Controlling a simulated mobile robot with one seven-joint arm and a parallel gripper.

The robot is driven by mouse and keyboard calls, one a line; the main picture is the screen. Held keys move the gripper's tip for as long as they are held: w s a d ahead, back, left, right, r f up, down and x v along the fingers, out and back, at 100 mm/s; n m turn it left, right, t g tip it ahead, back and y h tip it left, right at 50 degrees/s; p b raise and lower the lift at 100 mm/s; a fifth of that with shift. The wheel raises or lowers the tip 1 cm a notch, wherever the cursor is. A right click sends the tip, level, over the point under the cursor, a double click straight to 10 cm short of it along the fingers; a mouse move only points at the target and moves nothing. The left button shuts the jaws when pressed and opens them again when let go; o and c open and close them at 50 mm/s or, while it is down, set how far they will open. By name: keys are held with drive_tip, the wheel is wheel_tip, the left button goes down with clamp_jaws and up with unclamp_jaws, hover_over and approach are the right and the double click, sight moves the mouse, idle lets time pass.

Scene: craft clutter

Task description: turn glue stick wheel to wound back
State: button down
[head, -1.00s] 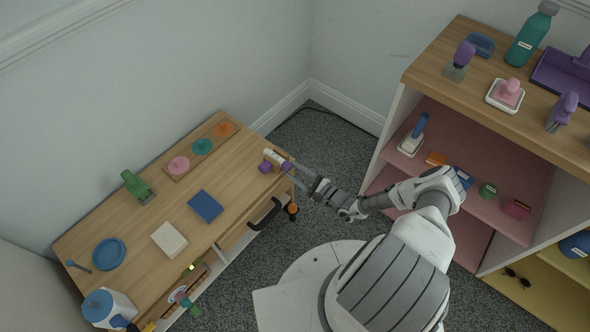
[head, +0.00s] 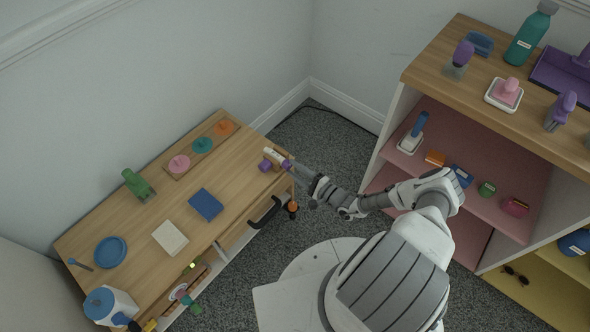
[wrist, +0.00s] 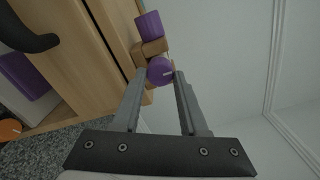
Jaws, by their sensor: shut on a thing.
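The glue stick (head: 273,156) is a white tube lying at the right end of the wooden desk, beside a purple piece (head: 265,166). Its purple wheel (head: 287,164) is at the tube's end facing my arm. In the wrist view the round wheel (wrist: 160,71), with a pale mark on its face, sits between my fingertips. My gripper (wrist: 161,78) is shut on the wheel. A wooden block (wrist: 153,48) is beside the wheel, and the purple piece (wrist: 149,26) is beyond it. Most of the tube is hidden in the wrist view.
A black drawer handle (head: 265,213) sticks out at the front. A shelf unit (head: 405,105) stands right of my arm.

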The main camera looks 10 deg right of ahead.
drive_tip(key=shift+c, duration=2.2)
unclamp_jaws()
drive_tip(key=p+v, duration=0.2)
drive_tip(key=v, duration=1.5)
drive_tip(key=shift+s+d, duration=0.15)
